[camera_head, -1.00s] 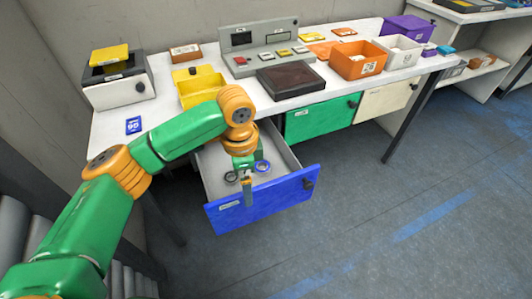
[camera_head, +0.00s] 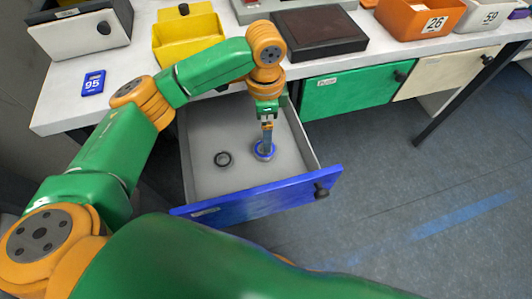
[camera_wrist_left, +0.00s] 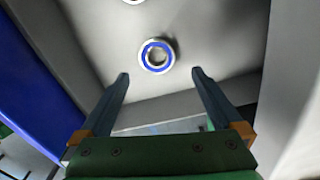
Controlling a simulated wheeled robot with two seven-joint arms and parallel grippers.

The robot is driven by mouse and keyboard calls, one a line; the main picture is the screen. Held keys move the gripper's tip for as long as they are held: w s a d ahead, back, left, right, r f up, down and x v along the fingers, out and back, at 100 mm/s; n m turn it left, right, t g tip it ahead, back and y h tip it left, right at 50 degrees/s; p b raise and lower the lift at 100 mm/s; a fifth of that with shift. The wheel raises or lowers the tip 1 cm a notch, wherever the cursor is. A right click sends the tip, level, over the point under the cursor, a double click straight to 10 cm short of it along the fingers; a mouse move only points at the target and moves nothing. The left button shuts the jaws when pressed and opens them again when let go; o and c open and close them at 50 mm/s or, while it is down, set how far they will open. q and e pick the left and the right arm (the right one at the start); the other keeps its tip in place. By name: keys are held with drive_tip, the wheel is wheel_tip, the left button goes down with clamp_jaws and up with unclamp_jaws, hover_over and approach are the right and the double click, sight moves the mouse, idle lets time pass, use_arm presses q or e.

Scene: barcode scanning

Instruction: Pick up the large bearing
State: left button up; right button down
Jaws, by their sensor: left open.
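A bearing with a blue ring (camera_head: 264,151) lies on the floor of the open drawer. It also shows in the left wrist view (camera_wrist_left: 157,56), just beyond the space between the fingertips. A dark ring-shaped bearing (camera_head: 223,159) lies to its left; in the wrist view only the edge of a ring (camera_wrist_left: 133,1) shows at the top. My left gripper (camera_head: 267,143) points down at the blue-ringed bearing. Its fingers (camera_wrist_left: 160,76) are apart with nothing between them. In the head view it partly covers the bearing. My right gripper is not in view.
The grey drawer has a blue front (camera_head: 262,194) and walls close around the gripper. A green drawer (camera_head: 345,86) is shut at right.

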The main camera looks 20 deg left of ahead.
use_arm(q)
drive_tip(key=f, duration=0.2)
drive_tip(key=f+b, duration=0.1)
drive_tip(key=f, duration=0.4)
drive_tip(key=shift+s+d+f, duration=0.1)
drive_tip(key=shift+s+f, duration=0.15)
drive_tip(key=shift+r, duration=0.1)
drive_tip(key=c, duration=1.6)
